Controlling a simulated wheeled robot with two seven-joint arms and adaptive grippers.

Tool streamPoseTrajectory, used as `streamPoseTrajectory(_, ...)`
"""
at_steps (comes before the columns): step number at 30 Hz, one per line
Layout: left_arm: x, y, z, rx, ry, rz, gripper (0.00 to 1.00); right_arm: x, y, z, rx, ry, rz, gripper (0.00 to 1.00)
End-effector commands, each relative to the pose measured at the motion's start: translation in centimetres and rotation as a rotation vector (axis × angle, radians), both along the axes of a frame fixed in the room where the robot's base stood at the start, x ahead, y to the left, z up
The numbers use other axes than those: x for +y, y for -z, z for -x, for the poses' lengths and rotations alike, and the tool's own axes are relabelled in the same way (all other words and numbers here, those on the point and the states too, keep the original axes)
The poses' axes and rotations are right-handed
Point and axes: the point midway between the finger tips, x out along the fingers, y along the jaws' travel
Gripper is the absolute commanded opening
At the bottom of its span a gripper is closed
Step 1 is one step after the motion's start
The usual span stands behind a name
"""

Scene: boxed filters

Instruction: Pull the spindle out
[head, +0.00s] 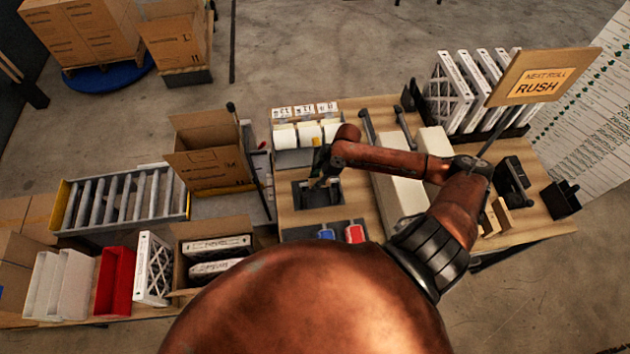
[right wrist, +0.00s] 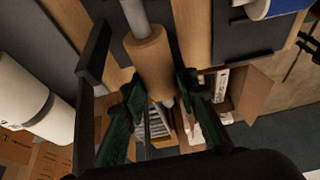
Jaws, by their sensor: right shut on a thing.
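In the right wrist view the spindle (right wrist: 134,14) is a grey rod running through a brown cardboard core (right wrist: 148,58). In the head view my right gripper (head: 321,178) reaches down over a dark device (head: 333,197) on the wooden bench. There the spindle is too small and covered to make out. My left gripper is not in view.
White label rolls (head: 285,137) stand behind the dark device. A long cream box (head: 393,190) lies to its right under my arm. A blue item (head: 326,233) and a red item (head: 355,233) lie in front. An open carton (head: 208,160) stands to the left.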

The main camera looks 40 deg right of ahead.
Motion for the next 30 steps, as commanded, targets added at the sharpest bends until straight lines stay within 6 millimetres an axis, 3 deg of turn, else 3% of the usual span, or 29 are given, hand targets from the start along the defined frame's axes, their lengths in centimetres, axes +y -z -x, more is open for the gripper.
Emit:
streamPoseTrajectory(8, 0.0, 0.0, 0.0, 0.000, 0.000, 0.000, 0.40, 0.0, -0.4, -0.1, -0.002, 0.000, 0.001, 0.00)
streamPoseTrajectory(30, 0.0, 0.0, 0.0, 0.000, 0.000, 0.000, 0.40, 0.0, -6.1, -0.1, -0.003, -0.001, 0.000, 0.00)
